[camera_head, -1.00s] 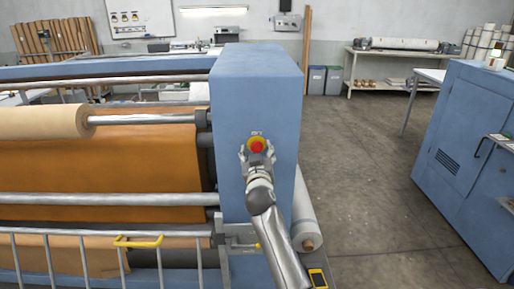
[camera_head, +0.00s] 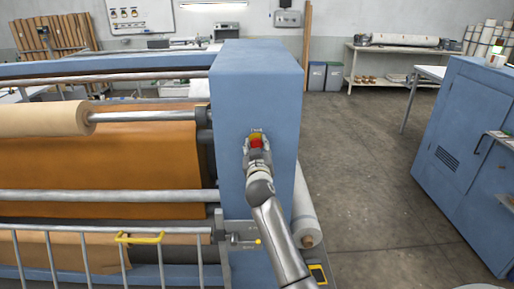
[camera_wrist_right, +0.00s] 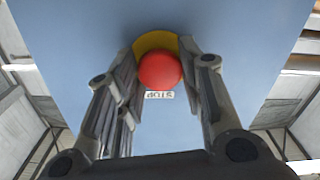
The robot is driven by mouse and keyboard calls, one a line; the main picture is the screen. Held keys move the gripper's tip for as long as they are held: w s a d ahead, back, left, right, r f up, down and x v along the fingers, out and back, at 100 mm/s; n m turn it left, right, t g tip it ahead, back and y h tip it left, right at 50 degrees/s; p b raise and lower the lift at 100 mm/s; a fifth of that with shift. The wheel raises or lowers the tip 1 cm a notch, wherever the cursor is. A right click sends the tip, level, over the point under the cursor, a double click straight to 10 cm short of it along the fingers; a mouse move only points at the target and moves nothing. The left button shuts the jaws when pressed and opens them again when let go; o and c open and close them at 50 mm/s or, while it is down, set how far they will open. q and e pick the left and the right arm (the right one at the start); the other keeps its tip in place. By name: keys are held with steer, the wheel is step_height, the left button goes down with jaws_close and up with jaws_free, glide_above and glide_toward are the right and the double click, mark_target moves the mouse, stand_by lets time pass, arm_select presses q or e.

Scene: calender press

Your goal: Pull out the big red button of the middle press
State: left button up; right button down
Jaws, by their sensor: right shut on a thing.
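The big red button (camera_head: 256,142) sits on a yellow base on the front of the blue end housing of the press (camera_head: 236,95). In the right wrist view the red button (camera_wrist_right: 160,71) lies between the fingers, in front of its yellow base (camera_wrist_right: 157,42), with a small STOP label (camera_wrist_right: 159,95) by it. My right gripper (camera_head: 257,147) is at the button, its fingers shut on the button's two sides; it fills the lower part of the wrist view (camera_wrist_right: 161,85). The gripper partly hides the button in the head view. My left gripper is not in view.
An orange sheet (camera_head: 110,165) and steel rollers (camera_head: 120,196) run left of the housing, behind a grey railing (camera_head: 88,262) with a yellow handle (camera_head: 138,238). A blue cabinet (camera_head: 465,150) stands at the right. The floor (camera_head: 365,160) between is clear.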

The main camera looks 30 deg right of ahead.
steer(key=shift+s+a+f, duration=0.2)
steer(key=shift+s, duration=0.05)
steer(key=shift+s+a+b, duration=0.15)
steer(key=shift+s+b, duration=0.15)
steer(key=shift+s+a, duration=0.1)
steer(key=shift+a, duration=0.05)
steer(key=c, duration=0.9)
jaws_free()
steer(key=shift+s, duration=0.1)
steer(key=shift+c, duration=0.2)
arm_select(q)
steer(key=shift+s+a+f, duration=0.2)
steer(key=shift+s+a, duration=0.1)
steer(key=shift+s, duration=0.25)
arm_select(e)
steer(key=shift+r, duration=0.2)
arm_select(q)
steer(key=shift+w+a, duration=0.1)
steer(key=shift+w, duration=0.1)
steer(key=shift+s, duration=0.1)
arm_select(e)
steer(key=v, duration=1.2)
steer(key=shift+s, duration=0.1)
